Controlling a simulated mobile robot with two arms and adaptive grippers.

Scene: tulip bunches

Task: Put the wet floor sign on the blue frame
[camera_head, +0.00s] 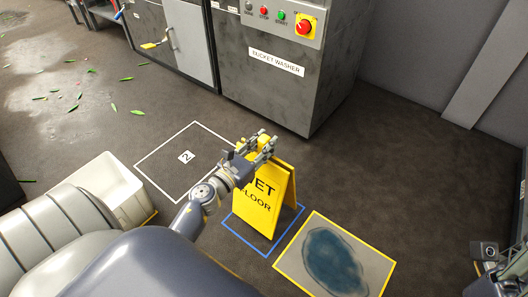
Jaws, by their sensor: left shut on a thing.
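The yellow wet floor sign (262,201) is upright and spread like an A, with "FLOOR" legible on its front panel. My left gripper (262,146) is shut on its top edge, and the gripper and wrist hide part of the upper lettering. The blue frame (245,238) is an outline on the floor. The sign stands over it, with blue line showing in front of the sign and to its right. I cannot tell whether its feet touch the floor. Part of my right arm shows at the right edge; its jaw state is unclear.
A yellow-edged mat with a dark blue patch (335,262) lies right of the blue frame. A white-outlined square marked 2 (187,156) is to the left, beside a white bin (105,181). The bucket washer (275,85) stands behind. Green leaves litter the floor at left.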

